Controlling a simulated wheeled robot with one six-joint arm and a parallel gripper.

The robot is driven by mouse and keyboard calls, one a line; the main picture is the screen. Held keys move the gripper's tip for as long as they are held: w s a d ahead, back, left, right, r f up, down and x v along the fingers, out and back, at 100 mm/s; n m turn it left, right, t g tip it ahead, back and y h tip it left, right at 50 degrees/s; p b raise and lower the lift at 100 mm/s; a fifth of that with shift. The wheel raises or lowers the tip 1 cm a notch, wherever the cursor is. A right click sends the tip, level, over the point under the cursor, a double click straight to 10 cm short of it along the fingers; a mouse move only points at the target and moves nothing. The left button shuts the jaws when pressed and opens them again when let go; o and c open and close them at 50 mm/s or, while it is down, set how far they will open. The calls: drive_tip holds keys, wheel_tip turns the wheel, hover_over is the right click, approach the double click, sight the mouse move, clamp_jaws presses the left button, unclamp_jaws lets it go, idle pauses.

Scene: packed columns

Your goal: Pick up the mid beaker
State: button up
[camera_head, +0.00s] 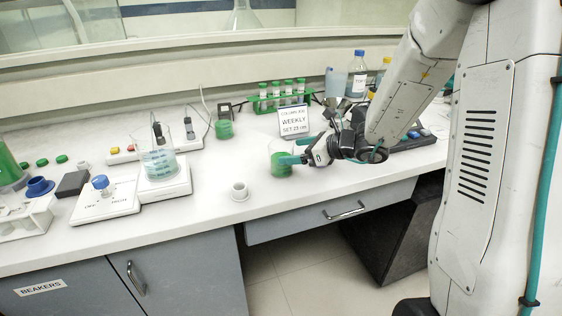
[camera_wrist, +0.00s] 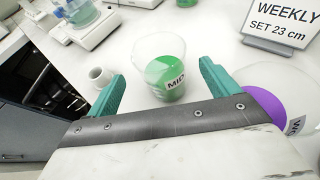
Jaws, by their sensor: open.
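The mid beaker (camera_wrist: 165,78) is a clear beaker with green liquid and a label reading "MID". In the wrist view it stands upright on the white bench, ahead of and between my open fingers. In the head view the beaker (camera_head: 280,160) stands near the bench's front edge, partly hidden by my gripper. My gripper (camera_wrist: 165,85) has teal fingers, spread apart and empty. In the head view my gripper (camera_head: 290,160) points left at the beaker; I cannot tell whether a finger touches the glass.
Another clear vessel with a purple part (camera_wrist: 264,104) is close to my right finger. A larger beaker (camera_head: 160,158) sits on a white device further left.

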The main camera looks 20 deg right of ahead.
sight(282, 152)
drive_tip(key=x, duration=0.5)
drive_tip(key=shift+w+f, duration=0.1)
drive_tip(key=shift+w, duration=0.05)
drive_tip(key=c, duration=1.2)
